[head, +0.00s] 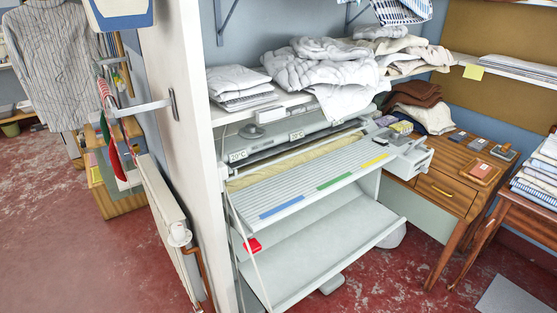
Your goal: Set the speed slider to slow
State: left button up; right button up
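The rotary ironer (318,185) stands in the middle of the head view against the back wall, under a shelf. Its slatted feed board carries a blue strip (281,207), a green strip (336,182) and a yellow strip (375,161). A pale end housing (417,158) is at its right end. I cannot make out the speed slider or its setting at this size. Two small dial plates marked with temperatures are on the front edge above the roller. Neither of my grippers is in view.
White laundry (318,72) is heaped on the shelf above. A wooden desk (445,190) with small items stands right of the ironer. A white partition and a radiator (166,228) flank the left side. Red floor is open at left.

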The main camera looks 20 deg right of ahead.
aim_at(424, 169)
jog(key=k+l+z, duration=0.1)
jog(key=l, duration=0.2)
jog(key=k+l+z, duration=0.1)
jog(key=l, duration=0.25)
jog(key=k+l+z, duration=0.1)
jog(key=l, duration=0.25)
jog(key=i+l+z, duration=0.15)
jog(key=l, duration=0.25)
jog(key=i+l+z, duration=0.2)
jog(key=l, duration=0.2)
jog(key=i+l+z, duration=0.15)
jog(key=l, duration=0.2)
jog(key=i, duration=0.05)
